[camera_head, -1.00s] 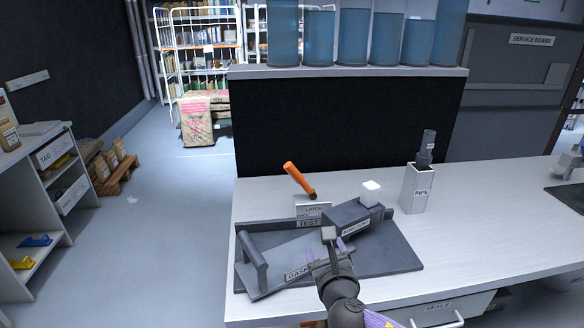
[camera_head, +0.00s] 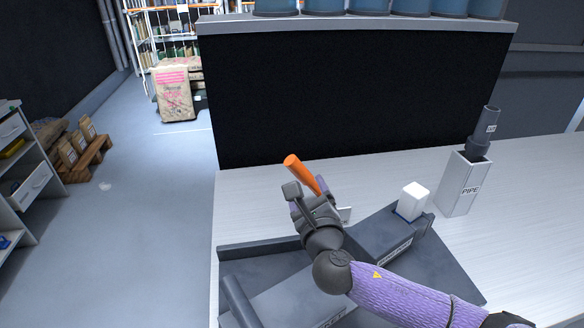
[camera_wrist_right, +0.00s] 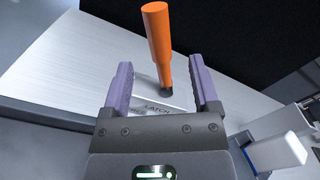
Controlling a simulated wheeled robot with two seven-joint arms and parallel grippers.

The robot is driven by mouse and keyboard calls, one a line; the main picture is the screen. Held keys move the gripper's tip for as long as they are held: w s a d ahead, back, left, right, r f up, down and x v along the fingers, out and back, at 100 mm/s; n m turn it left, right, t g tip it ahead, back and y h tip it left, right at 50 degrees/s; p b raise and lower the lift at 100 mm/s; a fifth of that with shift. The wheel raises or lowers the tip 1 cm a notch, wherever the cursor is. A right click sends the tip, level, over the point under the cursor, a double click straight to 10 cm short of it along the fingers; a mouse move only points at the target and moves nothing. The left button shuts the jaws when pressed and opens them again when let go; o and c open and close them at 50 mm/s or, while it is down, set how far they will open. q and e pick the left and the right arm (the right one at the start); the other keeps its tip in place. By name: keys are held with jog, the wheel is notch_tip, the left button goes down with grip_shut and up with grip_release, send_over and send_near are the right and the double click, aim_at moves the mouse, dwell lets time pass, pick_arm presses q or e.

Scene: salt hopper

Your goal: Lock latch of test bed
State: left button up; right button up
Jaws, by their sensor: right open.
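The orange latch handle (camera_head: 303,174) stands tilted at the back edge of the grey test bed (camera_head: 262,248). In the right wrist view the handle (camera_wrist_right: 158,40) rises from a dark pivot beside a plate marked LATCH (camera_wrist_right: 165,107). My right gripper (camera_head: 308,194) is open at the handle, and its arm hides the latch base in the head view. In the wrist view the purple fingers (camera_wrist_right: 163,85) stand on either side of the handle's lower part, with gaps on both sides; I cannot tell whether the handle is between them in depth. My left gripper is not in view.
A white block (camera_head: 413,200) sits on the dark raised part of the bed, right of my gripper. A grey holder marked PIPE (camera_head: 462,185) with a dark pipe stands farther right. A black panel (camera_head: 350,95) rises behind the table. The left tabletop behind the bed is clear.

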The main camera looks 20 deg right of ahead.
aim_at(300, 175)
jog(key=shift+w+d+f, duration=0.2)
jog(key=shift+w+f, duration=0.2)
jog(key=shift+w, duration=0.3)
jog(key=b+x, duration=0.3)
jog(key=x, duration=0.4)
jog(key=shift+w, duration=0.4)
jog(key=shift+w+d, duration=0.15)
jog(key=shift+w, duration=0.15)
jog(key=shift+w+r, duration=0.15)
jog(key=shift+w, duration=0.05)
jog(key=c, duration=1)
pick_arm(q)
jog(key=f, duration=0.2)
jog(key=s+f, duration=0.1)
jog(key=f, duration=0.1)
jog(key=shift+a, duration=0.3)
pick_arm(e)
grip_shut()
